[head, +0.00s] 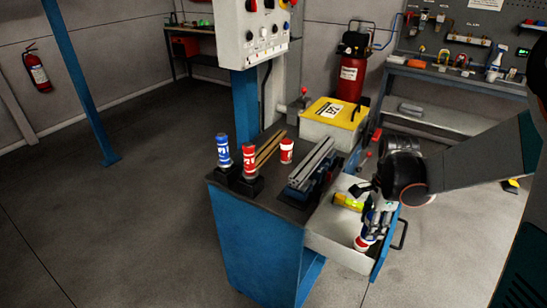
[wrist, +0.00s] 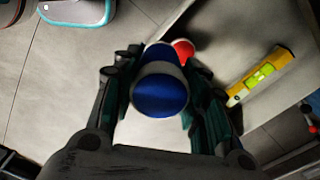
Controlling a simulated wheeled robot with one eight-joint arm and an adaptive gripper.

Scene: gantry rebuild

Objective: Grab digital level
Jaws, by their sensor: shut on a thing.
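The yellow level (head: 348,202) lies in the open drawer (head: 328,243). In the wrist view the level (wrist: 258,77) is to the right of my gripper, apart from it, with a bright yellow-green window. My gripper (head: 371,217) is over the drawer, near its front. In the wrist view my gripper (wrist: 161,85) is shut on a blue-and-white can (wrist: 160,92), seen from its end. A red-and-white can (head: 361,243) is low in the drawer beneath my gripper; its red part (wrist: 184,50) shows behind the blue can.
A blue can (head: 223,150) and two red cans (head: 249,160) (head: 286,150) stand on the bench beside a metal rail (head: 312,163). A yellow-lidded case (head: 335,113) is behind. A control panel (head: 253,33) rises at the back. Floor at left is clear.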

